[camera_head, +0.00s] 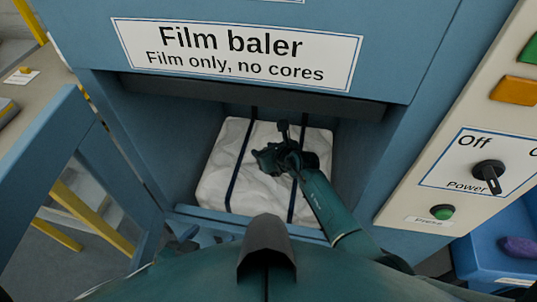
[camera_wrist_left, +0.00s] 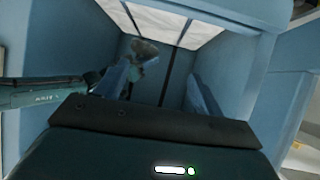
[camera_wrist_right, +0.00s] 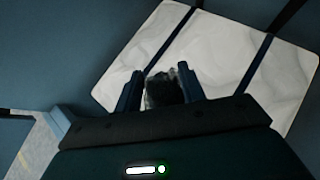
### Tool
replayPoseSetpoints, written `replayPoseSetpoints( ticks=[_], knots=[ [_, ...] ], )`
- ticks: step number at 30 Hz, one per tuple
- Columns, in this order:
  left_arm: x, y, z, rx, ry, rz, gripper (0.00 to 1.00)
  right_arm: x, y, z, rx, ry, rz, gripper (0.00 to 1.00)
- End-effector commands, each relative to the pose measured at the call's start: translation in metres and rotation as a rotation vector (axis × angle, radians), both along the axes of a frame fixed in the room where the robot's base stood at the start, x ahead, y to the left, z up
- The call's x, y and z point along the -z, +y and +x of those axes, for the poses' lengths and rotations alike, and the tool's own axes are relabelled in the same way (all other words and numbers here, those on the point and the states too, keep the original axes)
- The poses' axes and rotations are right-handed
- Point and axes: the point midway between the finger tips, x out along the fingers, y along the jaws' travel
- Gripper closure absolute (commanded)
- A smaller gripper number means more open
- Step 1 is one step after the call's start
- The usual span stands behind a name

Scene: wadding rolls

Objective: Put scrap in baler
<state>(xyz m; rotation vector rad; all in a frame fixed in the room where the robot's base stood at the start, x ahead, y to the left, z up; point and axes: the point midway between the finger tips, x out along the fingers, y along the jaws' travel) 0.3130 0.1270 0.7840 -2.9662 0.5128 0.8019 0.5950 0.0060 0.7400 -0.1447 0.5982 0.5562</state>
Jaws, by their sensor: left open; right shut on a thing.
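The film baler's chamber (camera_head: 183,150) is open, with a white bale (camera_head: 225,165) crossed by dark straps inside it. My right gripper (camera_head: 276,146) reaches into the chamber over the bale. In the right wrist view it is shut on a small dark, crumpled piece of scrap (camera_wrist_right: 163,90), with the bale (camera_wrist_right: 225,45) behind. The scrap also shows brownish in the left wrist view (camera_wrist_left: 144,48). My left gripper (camera_head: 188,234) is low at the left of the chamber's front edge, partly hidden. In the left wrist view its fingers (camera_wrist_left: 167,92) are apart, with nothing seen held.
A sign (camera_head: 240,55) reads "Film baler, Film only, no cores". A blue bin (camera_head: 490,262) holds a purple item (camera_head: 518,246). A blue frame (camera_head: 60,150) stands left.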

Motion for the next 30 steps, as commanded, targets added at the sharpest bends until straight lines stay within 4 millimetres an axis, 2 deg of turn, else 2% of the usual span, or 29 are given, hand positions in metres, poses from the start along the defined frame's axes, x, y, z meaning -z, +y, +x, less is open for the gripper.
replayPoseSetpoints(
  ticks=[6, 8, 13, 16, 25, 28, 30],
  knots=[
    [0.000, 0.001, -0.001, 0.001, 0.002, 0.006, 0.32, -0.012, -0.016, 0.009, 0.007, -0.010, -0.075, 1.00],
    [0.005, 0.002, -0.002, 0.001, 0.007, 0.008, 0.32, -0.009, -0.019, 0.009, 0.012, -0.009, -0.086, 1.00],
    [0.033, 0.001, -0.004, -0.008, 0.018, -0.023, 0.32, 0.022, -0.019, 0.009, 0.018, -0.006, -0.088, 1.00],
    [0.043, 0.001, -0.003, -0.020, 0.020, -0.053, 0.32, 0.038, -0.019, 0.009, 0.017, -0.007, -0.089, 1.00],
    [0.039, -0.002, 0.003, -0.044, -0.005, -0.114, 0.32, 0.057, -0.020, 0.009, 0.016, -0.008, -0.090, 1.00],
    [0.048, -0.003, 0.003, -0.046, -0.006, -0.130, 0.32, 0.072, -0.020, 0.009, 0.016, -0.006, -0.089, 1.00],
    [0.046, 0.001, -0.003, -0.054, -0.034, -0.129, 0.32, 0.082, -0.019, 0.009, 0.017, -0.007, -0.088, 1.00]
  ],
)
